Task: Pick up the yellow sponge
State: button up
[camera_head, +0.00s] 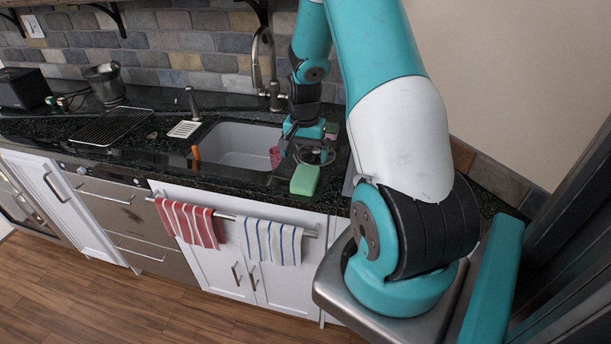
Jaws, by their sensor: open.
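A block-shaped sponge (305,181) lies on the dark counter at its front edge, just right of the sink. Its visible top looks green; I see no clearly yellow sponge. My gripper (306,151) points down over the counter right of the sink, just behind the sponge in the picture. Its jaws are open, and it appears apart from the sponge. The fingertips are small and partly merge with dark items behind them.
The sink (238,145) lies left of my gripper, with a tall faucet (270,75) behind it. A pink item (275,157) is close to my gripper's left side. An orange item (196,153) and a drying rack (112,126) are farther left. Towels (271,241) hang below.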

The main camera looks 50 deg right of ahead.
aim_at(305, 175)
notch_tip(305, 175, down, 3)
jog(key=shift+r, duration=0.2)
jog(key=shift+s+a+f+p, duration=0.15)
jog(key=shift+f+p, duration=0.55)
jog(key=shift+f, duration=0.6)
jog(key=shift+s+f+p, duration=0.1)
jog(key=shift+f+p, duration=0.6)
jog(key=shift+f, duration=0.6)
jog(key=c, duration=1.1)
jog(key=shift+o, duration=0.2)
notch_tip(305, 175, up, 20)
jog(key=b, duration=0.4)
